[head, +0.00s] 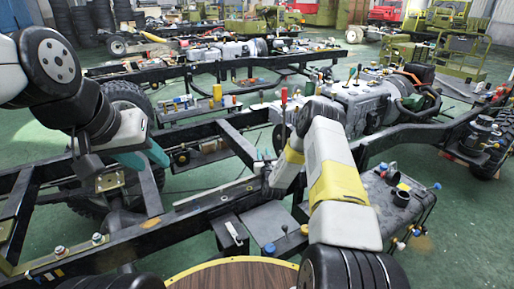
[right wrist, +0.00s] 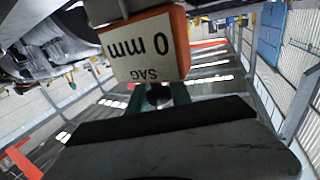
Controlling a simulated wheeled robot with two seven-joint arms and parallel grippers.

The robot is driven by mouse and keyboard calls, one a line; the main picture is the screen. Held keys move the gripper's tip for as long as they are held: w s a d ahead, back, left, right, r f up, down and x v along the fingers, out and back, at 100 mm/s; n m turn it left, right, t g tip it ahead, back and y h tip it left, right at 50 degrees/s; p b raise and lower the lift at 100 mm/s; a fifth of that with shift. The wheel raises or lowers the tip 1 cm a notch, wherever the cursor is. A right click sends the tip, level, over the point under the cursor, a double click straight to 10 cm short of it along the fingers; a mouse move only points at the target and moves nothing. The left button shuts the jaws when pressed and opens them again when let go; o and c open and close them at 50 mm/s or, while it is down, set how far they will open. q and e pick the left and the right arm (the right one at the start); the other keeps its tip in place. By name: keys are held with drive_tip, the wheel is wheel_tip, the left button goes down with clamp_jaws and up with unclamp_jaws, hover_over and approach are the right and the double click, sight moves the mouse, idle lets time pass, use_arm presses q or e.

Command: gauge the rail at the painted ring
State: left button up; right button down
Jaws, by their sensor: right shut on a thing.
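The long black chassis rail (head: 150,229) runs from the lower left to the right in the head view. I cannot make out a painted ring on it. My right gripper's teal fingers (right wrist: 159,96) are shut on a dark round part below an orange gauge block (right wrist: 184,40) in the right wrist view. Its white label reads "SAG 0 mm" upside down. In the head view the right arm's wrist covers the gripper and gauge near the rail's middle. My left gripper (head: 145,157) has its teal fingers apart, empty, above the rail on the left.
A grey engine block (head: 357,101) sits between the rails at the back right. A dark box with coloured caps (head: 392,199) stands right of my right arm. A round wooden top (head: 235,276) is at the bottom. A small caddy with coloured handles (head: 199,109) lies behind.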

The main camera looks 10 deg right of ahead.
drive_tip(key=s+a, duration=0.3)
drive_tip(key=a, duration=0.5)
drive_tip(key=shift+s+a, duration=0.3)
drive_tip(key=shift+a, duration=0.1)
drive_tip(key=shift+r, duration=0.1)
drive_tip(key=c, duration=1.2)
unclamp_jaws()
drive_tip(key=shift+c, duration=0.2)
drive_tip(key=s, duration=0.7)
drive_tip(key=shift+s, duration=0.4)
